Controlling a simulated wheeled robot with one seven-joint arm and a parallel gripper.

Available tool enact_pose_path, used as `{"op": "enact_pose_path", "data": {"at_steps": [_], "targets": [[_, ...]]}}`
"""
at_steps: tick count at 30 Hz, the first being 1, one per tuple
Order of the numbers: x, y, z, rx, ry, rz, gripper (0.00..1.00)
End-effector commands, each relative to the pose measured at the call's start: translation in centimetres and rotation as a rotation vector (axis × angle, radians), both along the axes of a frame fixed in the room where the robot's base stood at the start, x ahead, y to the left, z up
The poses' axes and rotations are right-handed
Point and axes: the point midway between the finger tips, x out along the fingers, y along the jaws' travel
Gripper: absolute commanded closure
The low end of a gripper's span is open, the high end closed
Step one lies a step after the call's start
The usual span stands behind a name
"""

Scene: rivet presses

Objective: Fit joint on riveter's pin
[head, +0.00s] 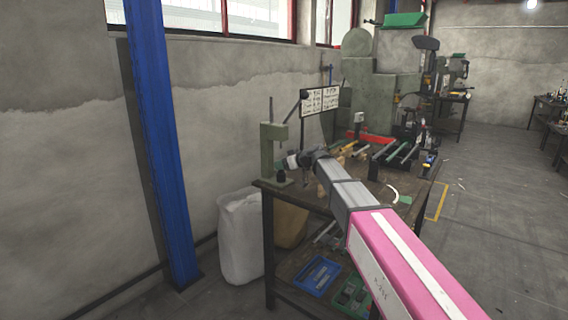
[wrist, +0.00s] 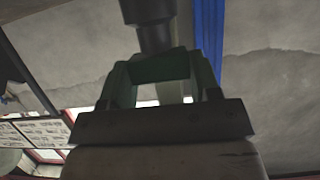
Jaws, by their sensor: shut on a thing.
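The riveter (head: 272,152) is a pale green upright press with a lever, standing on the left end of the workbench. My gripper (head: 298,161) is close to its right side, level with its middle. A small pale part shows between them; I cannot tell whether it touches the riveter. In the wrist view my gripper (wrist: 160,68) has green fingers closed in at a dark grey cylinder (wrist: 150,22) that runs to the top edge. I cannot tell whether this is the held joint or part of the riveter. The riveter's pin is not distinguishable.
The workbench (head: 325,208) holds a sign board (head: 320,100), a red tray (head: 371,138) and several tools to the right. A blue pillar (head: 160,140) and white sack (head: 240,235) stand left. A blue crate (head: 316,275) sits on the lower shelf. The right-hand floor is open.

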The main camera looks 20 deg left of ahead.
Motion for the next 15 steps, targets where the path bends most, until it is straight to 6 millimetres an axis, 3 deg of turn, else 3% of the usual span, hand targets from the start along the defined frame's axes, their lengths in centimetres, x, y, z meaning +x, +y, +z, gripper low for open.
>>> {"op": "enact_pose_path", "data": {"at_steps": [7, 8, 10, 15], "targets": [[0.0, 0.0, -0.22, 0.0, 0.0, 0.0, 0.7], [0.0, 0.0, -0.22, 0.0, 0.0, 0.0, 0.4], [0.0, 0.0, -0.21, 0.0, 0.0, 0.0, 0.17], [0.0, 0.0, -0.21, 0.0, 0.0, 0.0, 0.14]]}}
